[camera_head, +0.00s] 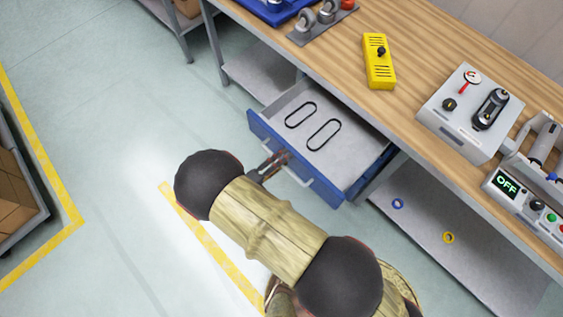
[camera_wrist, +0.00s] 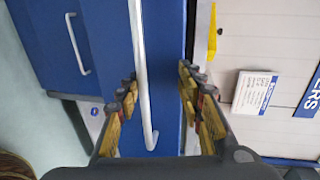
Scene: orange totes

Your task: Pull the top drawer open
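The top drawer (camera_head: 330,193) is blue with a light grey inside and stands pulled out from under the wooden bench top in the head view. Two black oval rings lie in it. Its front (camera_wrist: 165,60) fills the middle of the wrist view, with a long white handle (camera_wrist: 143,85) running across it. The handle also shows in the head view (camera_head: 300,178), partly hidden by my arm. My gripper (camera_head: 272,163) is at the drawer front. In the wrist view my gripper's fingers (camera_wrist: 160,95) are apart, one on each side of the handle, with gaps showing; contact is not clear.
Another blue front with a white handle (camera_wrist: 78,45) is at the left in the wrist view. The bench top (camera_head: 330,45) carries a yellow box (camera_head: 379,62) and a grey control unit (camera_head: 470,110). A lower shelf (camera_head: 430,225) holds small rings. Open floor lies left.

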